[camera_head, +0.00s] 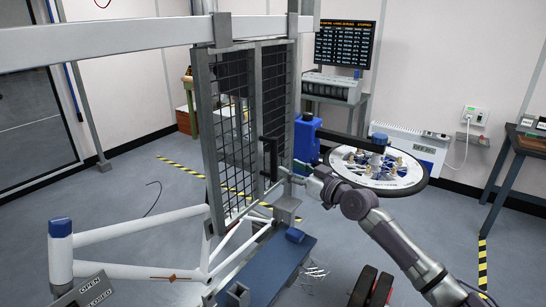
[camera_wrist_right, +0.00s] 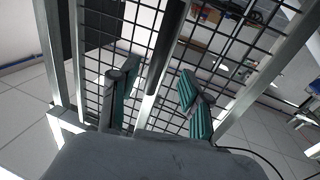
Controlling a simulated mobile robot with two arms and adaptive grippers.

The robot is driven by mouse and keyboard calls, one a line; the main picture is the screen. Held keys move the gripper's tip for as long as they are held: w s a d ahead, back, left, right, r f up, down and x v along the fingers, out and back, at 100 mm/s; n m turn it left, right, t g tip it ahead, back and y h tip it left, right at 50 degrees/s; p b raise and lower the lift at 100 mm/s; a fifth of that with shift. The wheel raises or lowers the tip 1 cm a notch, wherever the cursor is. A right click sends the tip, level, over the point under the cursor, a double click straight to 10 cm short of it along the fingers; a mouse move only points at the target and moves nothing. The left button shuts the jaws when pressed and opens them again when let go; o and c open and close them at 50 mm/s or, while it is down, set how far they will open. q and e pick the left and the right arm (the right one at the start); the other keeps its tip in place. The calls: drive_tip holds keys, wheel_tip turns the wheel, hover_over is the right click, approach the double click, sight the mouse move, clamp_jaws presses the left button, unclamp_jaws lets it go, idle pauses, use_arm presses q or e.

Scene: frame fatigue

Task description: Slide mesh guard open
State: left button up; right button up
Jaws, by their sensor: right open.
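The mesh guard (camera_head: 231,135) is a black wire grid in grey frames, standing upright at the middle left of the head view. Its mesh also fills the wrist view (camera_wrist_right: 205,50). A dark upright handle (camera_head: 270,158) is on the guard's right part. My right gripper (camera_head: 281,173) is at the handle, reaching in from the right. In the wrist view its two teal-padded fingers (camera_wrist_right: 158,78) are apart, with a dark upright bar (camera_wrist_right: 167,45) between and beyond them. I cannot tell whether they touch it. My left gripper is not in view.
A grey beam (camera_head: 110,40) crosses the upper left. A white tubular frame (camera_head: 140,228) and an OPEN/CLOSED sign (camera_head: 88,291) are at lower left. A round wheel-like disc (camera_head: 375,168) stands behind my right arm. A blue base (camera_head: 280,262) lies below the guard.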

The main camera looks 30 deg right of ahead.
sight(276, 162)
drive_tip(key=w, duration=0.2)
drive_tip(key=w+a, duration=0.1)
drive_tip(key=w, duration=0.2)
drive_tip(key=w+p, duration=0.1)
drive_tip(key=w, duration=0.1)
drive_tip(key=shift+w+a+f, duration=0.1)
drive_tip(key=shift+w+a, duration=0.05)
drive_tip(key=shift+w, duration=0.1)
clamp_jaws()
